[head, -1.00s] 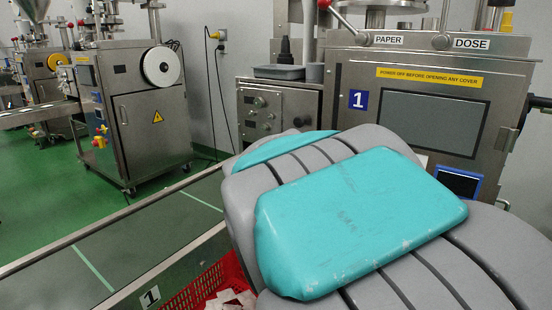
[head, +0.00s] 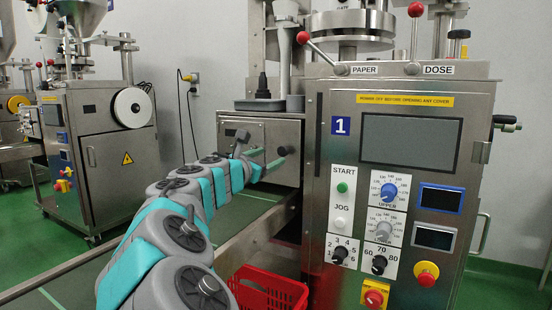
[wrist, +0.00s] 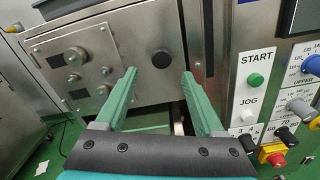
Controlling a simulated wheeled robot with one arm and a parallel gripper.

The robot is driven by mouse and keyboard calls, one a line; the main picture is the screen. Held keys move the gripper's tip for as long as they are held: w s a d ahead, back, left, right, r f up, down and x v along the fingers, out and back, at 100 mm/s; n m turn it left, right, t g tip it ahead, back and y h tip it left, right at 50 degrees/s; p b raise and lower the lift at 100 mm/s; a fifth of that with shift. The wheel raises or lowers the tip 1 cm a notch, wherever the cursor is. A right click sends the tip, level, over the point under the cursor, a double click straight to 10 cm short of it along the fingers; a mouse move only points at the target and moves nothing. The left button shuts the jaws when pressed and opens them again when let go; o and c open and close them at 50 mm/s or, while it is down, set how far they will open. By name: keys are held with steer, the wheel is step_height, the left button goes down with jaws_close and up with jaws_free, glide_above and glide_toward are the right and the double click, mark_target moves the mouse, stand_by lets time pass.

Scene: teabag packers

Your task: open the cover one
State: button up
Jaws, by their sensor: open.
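The machine marked 1 (head: 395,105) fills the right of the head view. To its left is a lower steel box with a front panel (head: 290,131) and a round black knob (head: 281,151). In the wrist view the panel (wrist: 130,30) faces me, with the knob (wrist: 162,58) right of its middle. The panel looks closed. My gripper (head: 276,160) is open and empty in front of the panel. In the wrist view, its green fingers (wrist: 160,76) stand apart, with the knob appearing between and just beyond their tips. I cannot tell the remaining distance.
A control panel with START and JOG buttons (wrist: 257,80) is close right of the fingers. A steel rail (head: 235,245) runs below my arm. A red basket (head: 268,295) stands low in front. Another packing machine (head: 100,150) is at the left.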

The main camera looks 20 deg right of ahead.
mark_target(281, 153)
steer(key=x, duration=0.4)
steer(key=shift+d+f, duration=0.1)
steer(key=shift+f, duration=0.1)
steer(key=shift+b+x, duration=0.3)
steer(key=shift+x, duration=0.55)
steer(key=shift+r, duration=0.15)
jaws_close()
stand_by(0.4)
